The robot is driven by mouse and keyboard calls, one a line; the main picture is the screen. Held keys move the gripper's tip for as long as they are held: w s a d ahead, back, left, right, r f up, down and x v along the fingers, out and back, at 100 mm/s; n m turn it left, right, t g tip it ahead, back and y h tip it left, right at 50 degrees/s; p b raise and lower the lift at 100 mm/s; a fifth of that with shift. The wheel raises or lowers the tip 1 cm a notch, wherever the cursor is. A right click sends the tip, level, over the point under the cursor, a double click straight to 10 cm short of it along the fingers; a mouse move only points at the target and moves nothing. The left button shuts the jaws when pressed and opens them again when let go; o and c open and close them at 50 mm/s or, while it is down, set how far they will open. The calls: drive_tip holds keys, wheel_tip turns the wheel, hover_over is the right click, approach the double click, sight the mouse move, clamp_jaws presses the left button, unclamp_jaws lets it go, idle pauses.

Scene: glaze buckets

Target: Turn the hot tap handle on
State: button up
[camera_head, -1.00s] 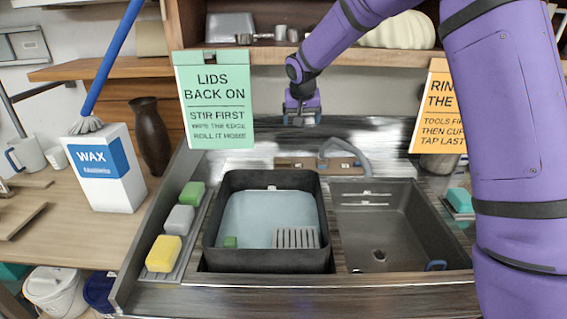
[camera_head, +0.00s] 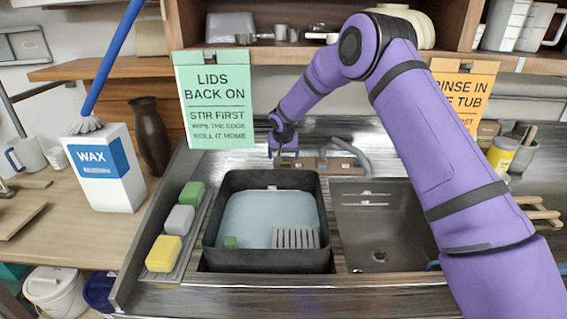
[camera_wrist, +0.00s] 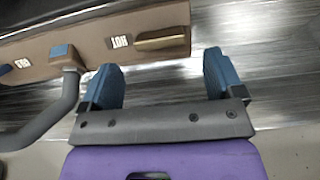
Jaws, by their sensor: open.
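The tap block (camera_head: 312,163) is a tan bar behind the basins, with a grey spout (camera_head: 350,150) curving out to the right. In the wrist view the block (camera_wrist: 90,48) carries a label reading HOT (camera_wrist: 119,42), upside down. The brass-coloured hot tap handle (camera_wrist: 162,40) lies along the block beside that label. My gripper (camera_wrist: 163,70) is open and empty; its blue fingers straddle the handle's sideways position but stop short of it. In the head view my gripper (camera_head: 284,155) is at the block's left end and the hot handle cannot be made out.
A dark tub (camera_head: 212,225) of water stands in the left basin; the right basin (camera_head: 385,240) is empty. A green sign (camera_head: 216,100) hangs left of my gripper, an orange sign (camera_head: 465,90) right. Sponges (camera_head: 165,253) line the left edge. A shelf (camera_head: 285,55) runs above.

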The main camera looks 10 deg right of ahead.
sight(283, 162)
drive_tip(key=shift+x, duration=2.6)
drive_tip(key=shift+c, duration=0.4)
drive_tip(key=c, duration=0.8)
drive_tip(key=shift+c, duration=0.2)
drive_tip(key=shift+n, duration=0.3)
drive_tip(key=n+h, duration=0.1)
drive_tip(key=n, duration=0.3)
drive_tip(key=shift+a, duration=0.15)
drive_tip(key=shift+n+h, duration=0.6)
drive_tip(key=shift+n, duration=1.2)
